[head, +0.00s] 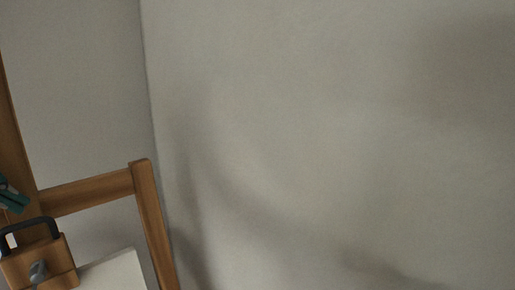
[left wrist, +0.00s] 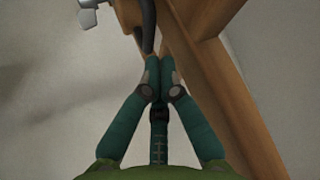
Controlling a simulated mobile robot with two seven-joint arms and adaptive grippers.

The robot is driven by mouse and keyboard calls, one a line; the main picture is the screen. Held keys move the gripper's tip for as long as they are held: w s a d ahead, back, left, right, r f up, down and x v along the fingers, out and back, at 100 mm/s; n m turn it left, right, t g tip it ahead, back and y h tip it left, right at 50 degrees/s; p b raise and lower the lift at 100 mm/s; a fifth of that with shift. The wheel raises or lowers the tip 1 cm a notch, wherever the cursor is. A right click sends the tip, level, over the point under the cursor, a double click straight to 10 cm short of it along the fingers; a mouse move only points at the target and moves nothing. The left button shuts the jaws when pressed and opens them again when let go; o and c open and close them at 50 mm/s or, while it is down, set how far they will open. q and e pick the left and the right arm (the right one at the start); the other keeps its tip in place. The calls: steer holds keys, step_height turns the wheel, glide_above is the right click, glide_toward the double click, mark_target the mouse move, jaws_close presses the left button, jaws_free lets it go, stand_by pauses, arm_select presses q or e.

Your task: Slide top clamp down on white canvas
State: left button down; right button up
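The top clamp (head: 38,264) is a wooden block with a black handle and a grey knob, on the easel's upright at the lower left of the head view. The black handle (left wrist: 148,25) and grey knob (left wrist: 88,10) also show in the left wrist view. The white canvas (head: 115,272) shows a corner just below and right of the clamp. My teal left gripper (head: 14,199) is just above the handle. In the left wrist view its fingertips (left wrist: 160,68) are together, with the handle's end close beyond them; I cannot tell if they touch it. My right gripper is out of view.
The wooden easel (head: 152,220) has an upright, a crossbar and a side post at the left. A plain grey wall (head: 330,130) fills the rest of the head view. The easel's beam (left wrist: 215,85) runs close along the right of my gripper in the left wrist view.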

arm_select(q)
steer(key=shift+f+b, duration=0.45)
steer(key=shift+f, duration=0.55)
stand_by(0.6)
steer(key=shift+r, duration=0.1)
step_height(320, 180, up, 2)
steer(key=shift+r+p, duration=0.1)
steer(key=shift+p, duration=1)
steer(key=shift+r, duration=1.85)
